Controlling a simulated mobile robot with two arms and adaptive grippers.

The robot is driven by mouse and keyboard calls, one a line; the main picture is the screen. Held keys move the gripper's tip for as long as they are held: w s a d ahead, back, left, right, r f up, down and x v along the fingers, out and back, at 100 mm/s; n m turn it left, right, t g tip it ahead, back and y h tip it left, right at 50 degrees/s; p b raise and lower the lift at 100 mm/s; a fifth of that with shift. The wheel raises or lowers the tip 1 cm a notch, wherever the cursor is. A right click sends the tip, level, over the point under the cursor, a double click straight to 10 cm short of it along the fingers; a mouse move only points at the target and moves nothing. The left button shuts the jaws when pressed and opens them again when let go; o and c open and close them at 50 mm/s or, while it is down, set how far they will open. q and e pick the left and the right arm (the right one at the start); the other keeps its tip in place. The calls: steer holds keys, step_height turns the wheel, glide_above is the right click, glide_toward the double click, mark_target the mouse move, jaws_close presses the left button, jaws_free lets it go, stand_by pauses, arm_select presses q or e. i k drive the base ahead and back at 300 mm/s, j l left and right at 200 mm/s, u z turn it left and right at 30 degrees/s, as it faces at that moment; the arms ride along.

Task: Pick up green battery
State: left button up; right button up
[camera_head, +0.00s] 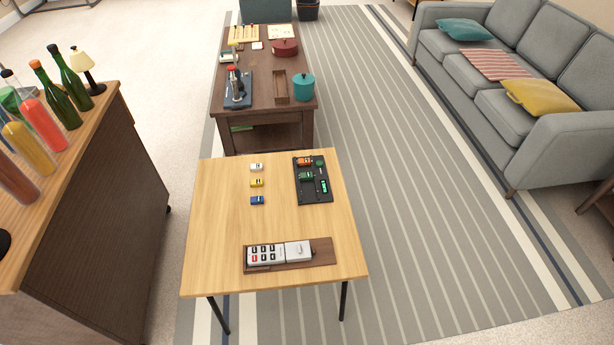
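A small green block-shaped item (306,176), which looks like the green battery, lies on a black tray or charger (317,198) at the right side of the light wooden table (215,240). An orange one (305,161) of similar shape lies just behind it on the same black tray. A white one (256,167), a yellow one (256,183) and a blue one (257,200) stand in a column on bare wood to the left. Neither of my grippers shows in the head view.
A wooden tray with a white button panel (267,254) and a white box (298,251) lies near the table's front edge. A dark table (262,118) stands behind, a bottle-topped cabinet (100,200) at left, a grey sofa (510,110) at right. The table's left side is clear.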

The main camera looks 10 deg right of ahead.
mark_target(308, 175)
steer(key=l+z, duration=0.45)
steer(key=i+l+z, duration=0.2)
steer(key=l+z, duration=0.25)
steer(key=l, duration=0.15)
steer(key=i+l+z, duration=0.3)
steer(key=i+l, duration=0.6)
steer(key=i+l+u, duration=0.1)
steer(key=i+u, duration=0.35)
steer(key=i+l+u, duration=0.2)
steer(key=i+u, duration=0.5)
steer(key=u, duration=0.25)
steer(key=i+l+u, duration=0.1)
steer(key=i+u, duration=0.2)
steer(key=u, duration=0.15)
steer(key=i+l+u, duration=0.15)
steer(key=u, duration=0.35)
steer(key=i+l+u, duration=0.3)
steer(key=u, duration=0.2)
steer(key=i+l+u, duration=0.15)
steer(key=l+u, duration=0.2)
steer(key=u, duration=0.15)
